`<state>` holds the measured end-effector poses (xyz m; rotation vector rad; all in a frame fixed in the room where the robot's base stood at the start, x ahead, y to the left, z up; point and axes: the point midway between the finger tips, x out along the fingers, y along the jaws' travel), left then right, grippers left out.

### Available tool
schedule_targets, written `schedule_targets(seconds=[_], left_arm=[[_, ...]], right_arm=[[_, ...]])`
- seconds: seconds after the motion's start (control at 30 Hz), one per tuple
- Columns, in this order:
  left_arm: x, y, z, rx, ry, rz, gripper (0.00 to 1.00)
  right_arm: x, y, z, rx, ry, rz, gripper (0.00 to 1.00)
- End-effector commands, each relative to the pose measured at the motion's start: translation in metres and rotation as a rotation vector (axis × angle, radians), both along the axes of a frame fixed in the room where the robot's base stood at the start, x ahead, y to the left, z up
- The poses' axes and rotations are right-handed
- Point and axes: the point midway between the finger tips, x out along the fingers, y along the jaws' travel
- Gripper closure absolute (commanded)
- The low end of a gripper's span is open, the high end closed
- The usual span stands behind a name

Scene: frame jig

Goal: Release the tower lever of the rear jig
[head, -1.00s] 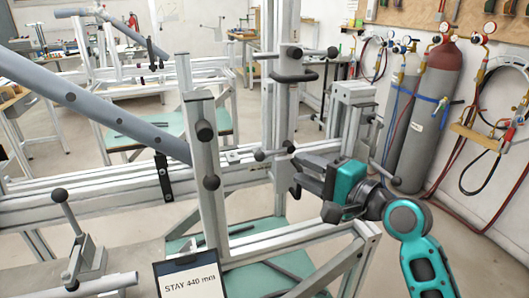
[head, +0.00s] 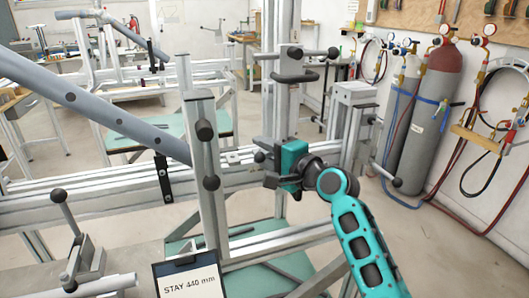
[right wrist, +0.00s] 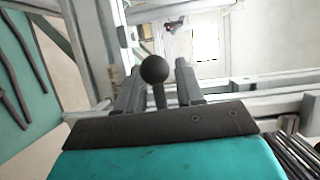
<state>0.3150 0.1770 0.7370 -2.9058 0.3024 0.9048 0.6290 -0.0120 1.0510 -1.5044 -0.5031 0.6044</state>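My right gripper (head: 264,168) is at the foot of the upright aluminium tower (head: 283,105), beside a black ball knob (head: 260,157). In the right wrist view a black ball knob on a short stem (right wrist: 155,69) stands between the two fingers of the gripper (right wrist: 160,88). The fingers are apart, with a gap to the knob on each side. The tower carries a dark handle (head: 295,78) and a lever with a ball end (head: 333,53) higher up. I cannot tell which of these is the task's lever. My left gripper is not in view.
A nearer post (head: 204,165) with black knobs stands left of my gripper. A grey tube (head: 85,105) slopes down to the rail. A sign reading STAY 440 mm (head: 190,283) is in front. Gas cylinders (head: 432,95) stand at the right wall.

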Motion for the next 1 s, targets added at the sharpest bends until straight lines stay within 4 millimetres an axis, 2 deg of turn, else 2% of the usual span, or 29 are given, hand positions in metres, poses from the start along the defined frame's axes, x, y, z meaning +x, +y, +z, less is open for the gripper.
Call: schedule_targets(seconds=[0.17,0.53,1.0], left_arm=[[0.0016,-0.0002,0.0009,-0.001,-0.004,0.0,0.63],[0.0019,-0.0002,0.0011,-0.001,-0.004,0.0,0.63],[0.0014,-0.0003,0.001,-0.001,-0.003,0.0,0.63]], right_arm=[[-0.0001,-0.0001,0.0,0.0,0.0,0.0,0.64],[-0.0003,-0.0003,-0.0004,-0.001,0.001,0.0,0.99],[-0.0006,0.0002,-0.0007,0.001,0.002,0.001,1.0]])
